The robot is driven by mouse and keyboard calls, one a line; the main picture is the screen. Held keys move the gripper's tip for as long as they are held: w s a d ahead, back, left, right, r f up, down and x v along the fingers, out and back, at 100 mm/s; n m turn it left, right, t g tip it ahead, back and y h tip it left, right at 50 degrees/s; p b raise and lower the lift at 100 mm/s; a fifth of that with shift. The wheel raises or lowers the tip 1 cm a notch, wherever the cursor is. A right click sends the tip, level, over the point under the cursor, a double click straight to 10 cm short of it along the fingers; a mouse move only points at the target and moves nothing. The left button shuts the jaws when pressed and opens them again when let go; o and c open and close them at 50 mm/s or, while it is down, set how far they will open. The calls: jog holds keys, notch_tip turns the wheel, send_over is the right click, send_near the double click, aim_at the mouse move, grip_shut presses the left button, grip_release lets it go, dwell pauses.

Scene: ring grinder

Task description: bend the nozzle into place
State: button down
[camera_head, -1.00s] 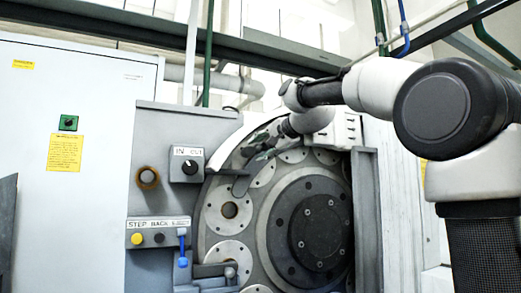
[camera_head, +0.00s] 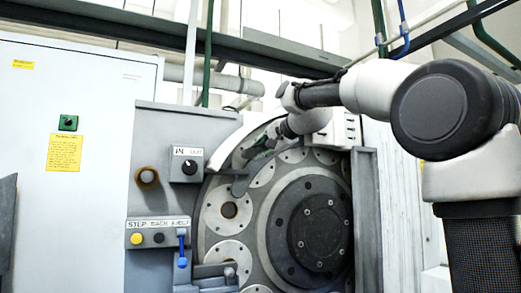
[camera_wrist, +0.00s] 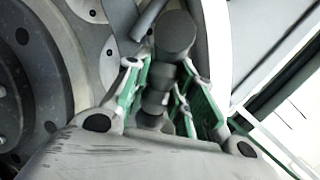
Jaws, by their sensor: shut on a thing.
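The nozzle (camera_wrist: 175,35) is a dark grey jointed tube with a thick round end. In the wrist view it stands between the green-padded fingers of my gripper (camera_wrist: 160,88), which is shut on its segmented part. In the head view my gripper (camera_head: 256,148) is at the upper left of the ring grinder's round face (camera_head: 262,205). The dark nozzle (camera_head: 240,181) shows just below and left of the fingers, in front of the ring of discs. The far side of the nozzle and its mount are hidden.
A switch box (camera_head: 187,164) and a panel with yellow and black buttons (camera_head: 158,232) sit left of the wheel. A blue-handled lever (camera_head: 182,250) stands below. A grey upright edge (camera_head: 366,220) borders the wheel on the right.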

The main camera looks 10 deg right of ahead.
jog(key=n, duration=0.1)
jog(key=f+n+h, duration=0.1)
jog(key=shift+d+f+n, duration=0.2)
jog(key=shift+d+n, duration=0.1)
jog(key=shift+d, duration=0.05)
jog(key=shift+w+d+f+n+h, duration=0.1)
jog(key=shift+d+f+n+h, duration=0.25)
jog(key=shift+n+h, duration=0.25)
jog(key=shift+w+d+f+n+h, duration=0.1)
jog(key=shift+d+f+n+h, duration=0.1)
jog(key=shift+d+n+h, duration=0.3)
jog(key=shift+a+n, duration=0.1)
jog(key=shift+n, duration=0.2)
jog(key=c, duration=1.2)
grip_release()
jog(key=shift+o, duration=0.2)
jog(key=v, duration=1.2)
jog(key=shift+f, duration=0.15)
